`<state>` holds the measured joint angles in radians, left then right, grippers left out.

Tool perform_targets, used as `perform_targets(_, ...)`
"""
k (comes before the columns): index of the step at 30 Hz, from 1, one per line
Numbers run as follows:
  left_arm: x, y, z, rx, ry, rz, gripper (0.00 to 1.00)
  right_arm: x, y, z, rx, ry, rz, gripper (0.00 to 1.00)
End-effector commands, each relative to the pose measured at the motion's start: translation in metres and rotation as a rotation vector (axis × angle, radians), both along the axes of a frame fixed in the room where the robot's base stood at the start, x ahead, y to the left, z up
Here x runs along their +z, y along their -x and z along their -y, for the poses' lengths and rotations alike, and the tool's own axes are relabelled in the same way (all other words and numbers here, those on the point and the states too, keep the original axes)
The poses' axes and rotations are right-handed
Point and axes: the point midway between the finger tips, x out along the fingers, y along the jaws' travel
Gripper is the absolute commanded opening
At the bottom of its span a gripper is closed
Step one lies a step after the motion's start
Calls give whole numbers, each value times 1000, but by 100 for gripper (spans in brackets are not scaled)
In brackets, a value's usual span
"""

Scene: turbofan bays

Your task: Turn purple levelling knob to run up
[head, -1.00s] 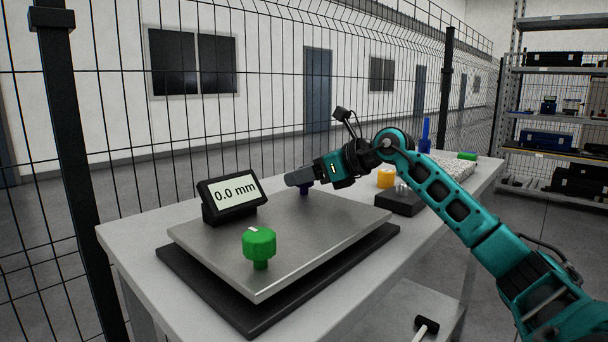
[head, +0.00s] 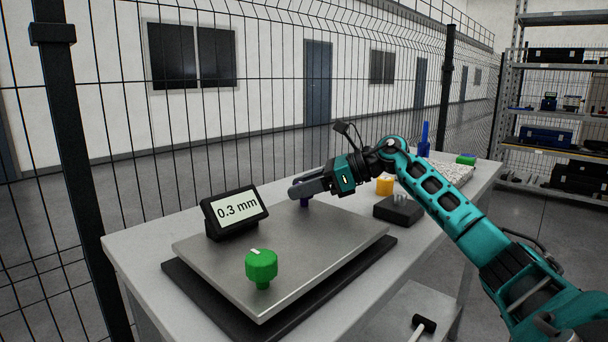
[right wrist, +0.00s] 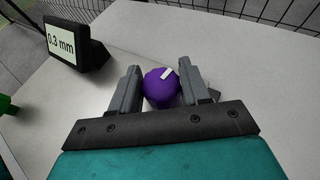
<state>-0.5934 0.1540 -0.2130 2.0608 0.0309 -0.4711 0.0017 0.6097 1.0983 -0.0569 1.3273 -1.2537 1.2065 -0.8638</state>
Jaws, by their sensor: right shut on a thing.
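The purple levelling knob (right wrist: 161,88) shows in the right wrist view with a white mark on its top, pointing to the upper right. In the head view only a small part of the knob (head: 304,202) shows below my right gripper (head: 305,189). The right gripper (right wrist: 165,88) is shut on the knob, with one finger on each side. The knob stands at the far edge of the metal plate (head: 280,240). The display (head: 236,212) on the plate reads 0.3 mm and also shows in the right wrist view (right wrist: 65,42). My left gripper is not in view.
A green knob (head: 261,266) stands at the plate's near corner. A wire fence (head: 280,140) runs behind.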

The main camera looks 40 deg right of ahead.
Motion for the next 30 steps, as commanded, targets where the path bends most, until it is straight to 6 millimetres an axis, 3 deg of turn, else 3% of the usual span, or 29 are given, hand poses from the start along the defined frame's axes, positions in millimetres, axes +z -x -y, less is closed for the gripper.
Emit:
perform_targets(1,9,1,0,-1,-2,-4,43,6,-1,0,28,-4,-1,16)
perform_targets(9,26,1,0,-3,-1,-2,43,3,0,0,143,-1,0,16)
perform_targets(25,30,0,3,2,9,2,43,0,0,0,175,2,0,16)
perform_targets(26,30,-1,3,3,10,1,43,0,0,0,175,2,-1,47)
perform_targets(30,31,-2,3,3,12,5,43,0,0,0,175,2,-1,60)
